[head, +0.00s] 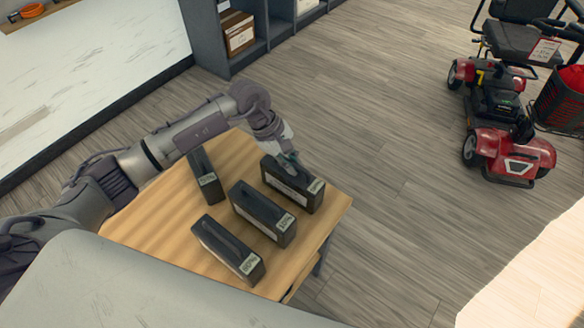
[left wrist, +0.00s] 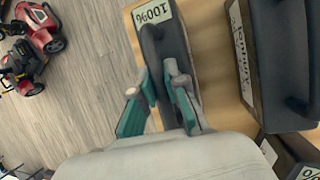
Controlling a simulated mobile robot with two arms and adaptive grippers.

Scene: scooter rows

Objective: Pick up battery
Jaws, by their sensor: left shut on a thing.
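Several black batteries with white labels stand on a wooden table (head: 165,218). My left gripper (head: 290,160) is shut on the handle of the battery (head: 292,186) at the table's far right. In the left wrist view the fingers (left wrist: 160,90) sit on both sides of that battery's handle, and its label (left wrist: 153,14) reads 100%. The battery appears to rest on the table. A second battery (head: 262,214) stands beside it, a third (head: 228,249) is nearer the front, and a fourth (head: 204,178) is at the left under my arm. My right gripper is not in view.
A red mobility scooter (head: 510,150) stands on the wood floor at the upper right. A dark shelf (head: 215,50) with boxes is at the back. The floor (head: 390,190) between table and scooter is clear.

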